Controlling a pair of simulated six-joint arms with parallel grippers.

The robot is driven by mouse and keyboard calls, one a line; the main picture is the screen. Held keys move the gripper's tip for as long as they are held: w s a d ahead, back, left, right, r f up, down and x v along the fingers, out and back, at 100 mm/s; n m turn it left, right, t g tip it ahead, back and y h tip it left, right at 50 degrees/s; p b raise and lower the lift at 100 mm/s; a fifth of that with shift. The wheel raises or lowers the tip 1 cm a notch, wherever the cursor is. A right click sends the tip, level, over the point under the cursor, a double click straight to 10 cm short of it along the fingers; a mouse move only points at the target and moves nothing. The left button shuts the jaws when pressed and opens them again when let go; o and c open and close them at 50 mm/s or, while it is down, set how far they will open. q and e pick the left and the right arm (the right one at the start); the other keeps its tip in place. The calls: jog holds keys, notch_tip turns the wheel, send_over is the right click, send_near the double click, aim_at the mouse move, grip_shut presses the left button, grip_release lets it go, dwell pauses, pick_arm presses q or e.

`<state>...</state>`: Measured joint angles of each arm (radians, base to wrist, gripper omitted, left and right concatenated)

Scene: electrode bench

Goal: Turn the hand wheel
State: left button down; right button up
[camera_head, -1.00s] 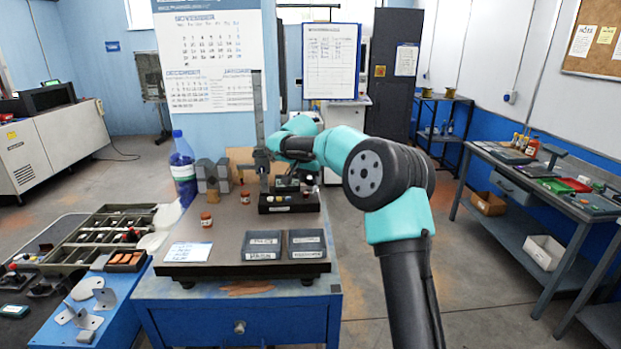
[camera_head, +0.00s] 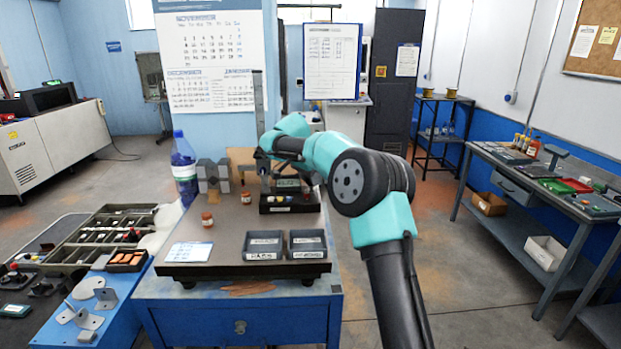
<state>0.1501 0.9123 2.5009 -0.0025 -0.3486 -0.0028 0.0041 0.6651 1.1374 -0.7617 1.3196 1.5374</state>
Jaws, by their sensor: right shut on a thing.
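A height-gauge-like stand with a tall upright grey column (camera_head: 259,105) stands at the back of the dark bench plate. A small dark box (camera_head: 289,203) with a row of small marks on its front sits at the foot of it. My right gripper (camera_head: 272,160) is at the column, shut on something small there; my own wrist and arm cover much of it. I take the held thing to be the hand wheel, but its shape is too small and hidden to make out. My left gripper is not in view.
Two dark trays (camera_head: 263,258) lie at the plate's front. Small orange-brown jars (camera_head: 207,219), a white card (camera_head: 188,252), grey blocks (camera_head: 212,178) and a blue bottle (camera_head: 184,167) stand at left. A parts organiser (camera_head: 60,252) is further left. The plate's middle is clear.

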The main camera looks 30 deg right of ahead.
jog(key=o, duration=0.9)
